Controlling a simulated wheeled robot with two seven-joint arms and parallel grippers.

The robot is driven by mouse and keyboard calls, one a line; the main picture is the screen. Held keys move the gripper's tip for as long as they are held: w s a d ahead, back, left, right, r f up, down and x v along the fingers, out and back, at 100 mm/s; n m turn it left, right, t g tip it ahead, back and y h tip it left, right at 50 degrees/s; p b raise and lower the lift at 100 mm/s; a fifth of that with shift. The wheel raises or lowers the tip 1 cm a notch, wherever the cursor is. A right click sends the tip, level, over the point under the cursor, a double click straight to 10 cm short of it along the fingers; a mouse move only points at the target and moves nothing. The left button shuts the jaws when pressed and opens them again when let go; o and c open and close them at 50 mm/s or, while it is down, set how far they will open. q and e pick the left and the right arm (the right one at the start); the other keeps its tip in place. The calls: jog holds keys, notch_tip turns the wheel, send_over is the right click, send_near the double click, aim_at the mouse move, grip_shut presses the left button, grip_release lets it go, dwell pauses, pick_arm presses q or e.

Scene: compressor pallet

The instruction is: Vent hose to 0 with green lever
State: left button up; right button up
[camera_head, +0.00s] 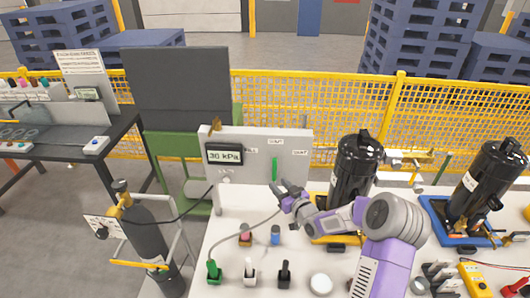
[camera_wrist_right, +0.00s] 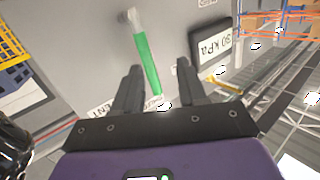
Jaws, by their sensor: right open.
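The grey gauge panel (camera_head: 244,140) stands at the back of the white bench. Its display (camera_head: 225,156) reads 30 kPa; the same display (camera_wrist_right: 213,48) shows in the right wrist view. The green lever (camera_head: 275,168) hangs about straight down on the panel's face, between printed labels. In the wrist view the green lever (camera_wrist_right: 146,62) runs from its pivot down between my finger tips. My right gripper (camera_head: 281,186) is open just below and in front of the lever; I cannot tell if it touches. My left gripper is out of view.
Black compressors (camera_head: 356,165) and (camera_head: 488,185) stand on the bench to the right. A gas cylinder (camera_head: 147,235) with a black line stands at left. Small fittings (camera_head: 250,270) crowd the front of the bench. A yellow mesh fence (camera_head: 300,110) runs behind.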

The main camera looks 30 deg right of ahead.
aim_at(274, 164)
jog(key=shift+n+t, duration=0.3)
jog(key=shift+t, duration=0.2)
jog(key=shift+w+d+r+p, duration=0.15)
jog(key=shift+w+d+r, duration=0.15)
jog(key=shift+w+r, duration=0.65)
jog(key=shift+w+d+r+p, duration=0.2)
jog(key=shift+w+d+r, duration=0.1)
jog(key=shift+w, duration=1.3)
jog(key=shift+w+d+r+p, duration=0.2)
jog(key=shift+w+r, duration=0.45)
jog(key=shift+w, duration=0.6)
grip_shut()
